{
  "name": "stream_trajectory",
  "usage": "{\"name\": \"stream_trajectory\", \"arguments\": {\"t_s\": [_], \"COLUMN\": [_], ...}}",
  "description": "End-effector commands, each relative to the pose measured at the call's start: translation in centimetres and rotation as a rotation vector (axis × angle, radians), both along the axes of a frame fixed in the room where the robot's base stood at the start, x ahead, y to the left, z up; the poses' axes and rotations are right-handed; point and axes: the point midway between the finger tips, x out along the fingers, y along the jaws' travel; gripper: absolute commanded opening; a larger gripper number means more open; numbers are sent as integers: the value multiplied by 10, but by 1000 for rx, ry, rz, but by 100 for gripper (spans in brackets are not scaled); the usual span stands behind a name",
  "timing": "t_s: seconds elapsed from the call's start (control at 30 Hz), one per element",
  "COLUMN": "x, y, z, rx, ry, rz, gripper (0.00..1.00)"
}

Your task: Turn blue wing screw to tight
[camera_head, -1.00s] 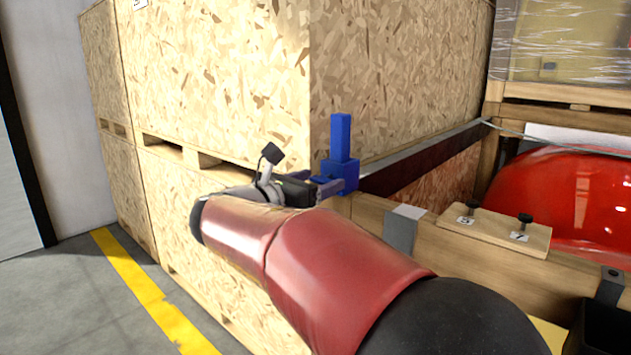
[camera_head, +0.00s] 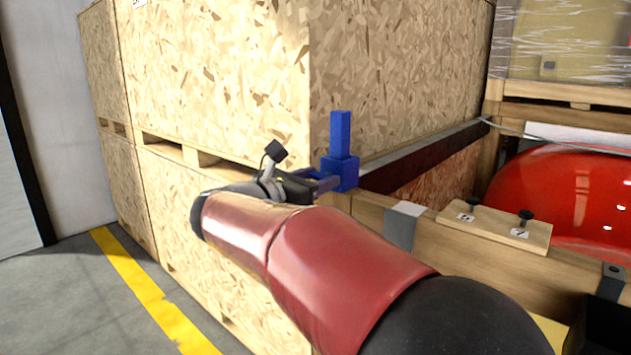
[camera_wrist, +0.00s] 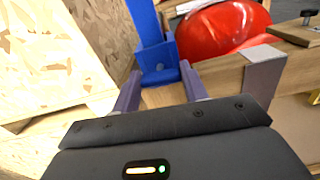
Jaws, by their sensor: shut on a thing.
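The blue wing screw (camera_head: 341,140) stands upright at the corner of the wooden frame, in front of the large board crate. It has a tall square bar over a wider blue block. In the wrist view the blue wing screw (camera_wrist: 147,28) rises at the top centre. My gripper (camera_head: 338,181) reaches it from the left. In the wrist view my gripper (camera_wrist: 159,77) has one finger on each side of the blue lower block, shut on it. The screw's thread below is hidden.
The large board crate (camera_head: 215,70) stands close behind the gripper. To the right, a small wooden board (camera_head: 510,231) carries two black knobs on the beam (camera_head: 465,260). A red glossy nosecone (camera_head: 575,195) lies behind it. Open floor (camera_head: 85,300) is at left.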

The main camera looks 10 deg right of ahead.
Motion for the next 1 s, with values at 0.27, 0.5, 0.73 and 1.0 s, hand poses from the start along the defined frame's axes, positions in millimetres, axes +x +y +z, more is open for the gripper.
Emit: {"name": "stream_trajectory", "arguments": {"t_s": [0.27, 0.5, 0.73, 1.0], "x": [0, -1, -1, -2], "y": [-1, -2, -2, -2], "z": [-3, -4, -5, -6], "rx": [122, 256, 386, 536], "ry": [-168, -354, -532, -739], "rz": [-2, -1, -1, -1], "gripper": [21, 21, 21, 21]}}
